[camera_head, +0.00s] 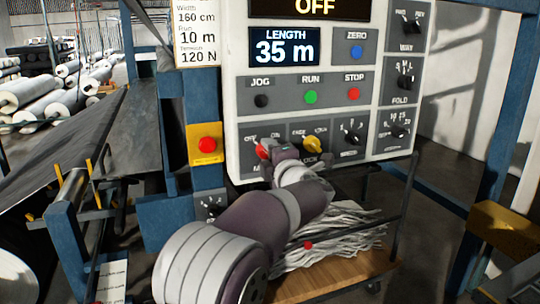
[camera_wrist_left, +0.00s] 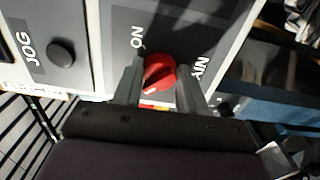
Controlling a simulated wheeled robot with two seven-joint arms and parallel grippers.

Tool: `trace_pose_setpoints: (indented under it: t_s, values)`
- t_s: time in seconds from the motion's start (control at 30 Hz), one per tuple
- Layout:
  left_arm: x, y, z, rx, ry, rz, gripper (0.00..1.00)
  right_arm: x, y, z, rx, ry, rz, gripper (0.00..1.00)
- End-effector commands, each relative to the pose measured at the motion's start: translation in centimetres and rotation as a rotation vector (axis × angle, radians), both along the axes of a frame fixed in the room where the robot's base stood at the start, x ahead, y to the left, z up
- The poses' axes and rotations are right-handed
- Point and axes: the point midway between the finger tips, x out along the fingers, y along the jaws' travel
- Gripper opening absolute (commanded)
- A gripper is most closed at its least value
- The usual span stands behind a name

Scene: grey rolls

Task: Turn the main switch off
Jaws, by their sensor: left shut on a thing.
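The main switch is a red rotary knob (camera_head: 262,149) at the lower left of the control panel (camera_head: 232,100), with partly hidden lettering around it. In the left wrist view the red knob (camera_wrist_left: 162,70) sits between the two fingers, near an ON label (camera_wrist_left: 138,37). My left gripper (camera_wrist_left: 158,76) is shut on the knob, one finger on each side. In the head view my left gripper (camera_head: 271,154) reaches up to the panel, and my wrist hides part of the switch row. My right gripper is not in view.
The panel has a yellow knob (camera_head: 312,145) just right of the red one, and JOG, green RUN (camera_head: 310,97) and red STOP (camera_head: 353,94) buttons above. A red emergency button (camera_head: 207,144) is on the left post. A cart (camera_head: 345,272) with grey strands stands below.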

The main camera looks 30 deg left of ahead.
Motion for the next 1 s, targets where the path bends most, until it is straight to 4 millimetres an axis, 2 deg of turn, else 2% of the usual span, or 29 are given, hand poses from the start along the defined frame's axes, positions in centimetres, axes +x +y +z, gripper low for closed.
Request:
trace_pose_setpoints:
  t_s: [0.03,0.1,0.47,0.57,0.8,1.0]
  values:
    - [0.0,0.0,0.1,-0.001,-0.002,0.001,0.44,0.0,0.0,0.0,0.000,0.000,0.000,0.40]
    - [0.0,0.0,0.0,-0.001,-0.002,0.001,0.67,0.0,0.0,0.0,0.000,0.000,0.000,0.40]
    - [-0.4,-0.5,0.0,0.000,0.000,-0.001,0.67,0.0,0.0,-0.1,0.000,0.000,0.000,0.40]
    - [-1.7,-2.1,-0.1,-0.001,0.001,-0.003,0.67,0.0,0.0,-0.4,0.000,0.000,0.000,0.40]
    - [-5.9,-7.1,-0.1,-0.001,-0.002,-0.004,0.67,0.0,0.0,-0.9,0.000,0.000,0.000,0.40]
    - [-8.0,-9.3,0.0,0.000,0.000,0.000,0.67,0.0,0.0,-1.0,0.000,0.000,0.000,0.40]
